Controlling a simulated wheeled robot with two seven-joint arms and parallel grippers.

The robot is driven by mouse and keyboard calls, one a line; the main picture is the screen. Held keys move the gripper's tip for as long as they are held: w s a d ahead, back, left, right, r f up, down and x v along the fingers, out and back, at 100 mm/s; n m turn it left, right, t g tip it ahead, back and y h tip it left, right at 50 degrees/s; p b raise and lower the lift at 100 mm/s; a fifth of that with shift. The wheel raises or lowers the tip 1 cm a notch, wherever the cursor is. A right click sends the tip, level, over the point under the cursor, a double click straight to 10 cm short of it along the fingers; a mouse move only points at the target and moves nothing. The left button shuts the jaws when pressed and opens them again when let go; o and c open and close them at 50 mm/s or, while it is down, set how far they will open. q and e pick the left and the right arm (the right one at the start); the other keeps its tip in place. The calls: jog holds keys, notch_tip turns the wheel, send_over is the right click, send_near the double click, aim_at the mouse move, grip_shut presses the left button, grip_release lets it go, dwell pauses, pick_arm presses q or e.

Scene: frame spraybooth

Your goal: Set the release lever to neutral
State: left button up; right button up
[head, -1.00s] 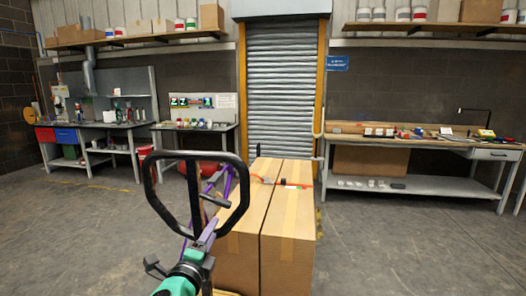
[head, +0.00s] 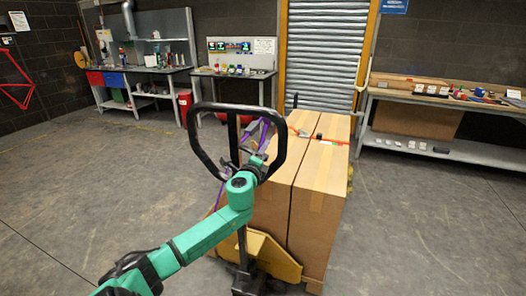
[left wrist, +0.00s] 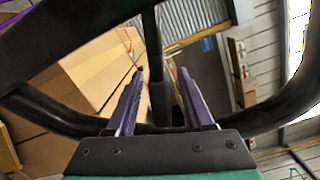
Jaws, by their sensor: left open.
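The pallet truck's black loop handle (head: 282,140) stands in front of the cartons, with a dark upright bar (head: 233,130) inside the loop. My left gripper (head: 258,155) is at the right side of the loop, close to the handle. In the left wrist view its two fingers (left wrist: 160,100) are apart. A dark bar (left wrist: 155,60) runs between them in the picture, and I cannot tell whether it is the release lever or the handle's upright. The lever's position cannot be made out. My right gripper is out of view.
Two tall cartons (head: 322,180) stand on the yellow pallet truck (head: 268,257) just beyond the handle. A purple frame (head: 214,199) is beside them. A workbench (head: 455,150) stands right, other benches (head: 140,80) back left. The floor around is clear.

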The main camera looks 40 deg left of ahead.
pick_arm(q)
grip_shut()
dwell(1.4)
